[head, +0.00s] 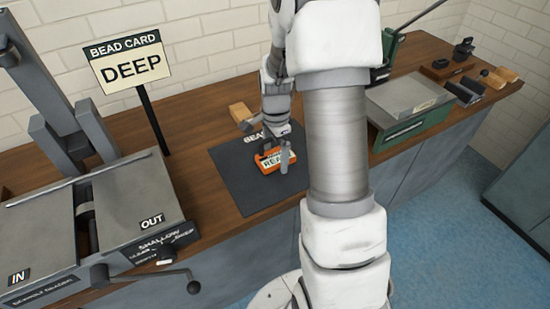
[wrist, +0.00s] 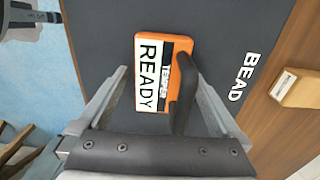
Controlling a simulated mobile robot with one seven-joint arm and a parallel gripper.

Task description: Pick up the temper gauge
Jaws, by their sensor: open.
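The temper gauge (wrist: 154,74) is an orange block with a black handle and a white face reading "TEMPER" and "READY". It lies on the dark mat (wrist: 105,30) marked "BEAD". In the head view the gauge (head: 268,162) shows on the mat (head: 240,185), partly hidden by my gripper (head: 275,155). In the wrist view my gripper (wrist: 165,95) is open, with one finger on each side of the gauge's lower part. The right finger is close to the black handle. I cannot tell whether either finger touches it.
A small wooden block (head: 241,113) lies behind the mat; it also shows in the wrist view (wrist: 300,88). A grey machine (head: 110,215) with a crank stands at left, beside a "BEAD CARD DEEP" sign (head: 124,62). A green-sided grey unit (head: 410,105) stands at right.

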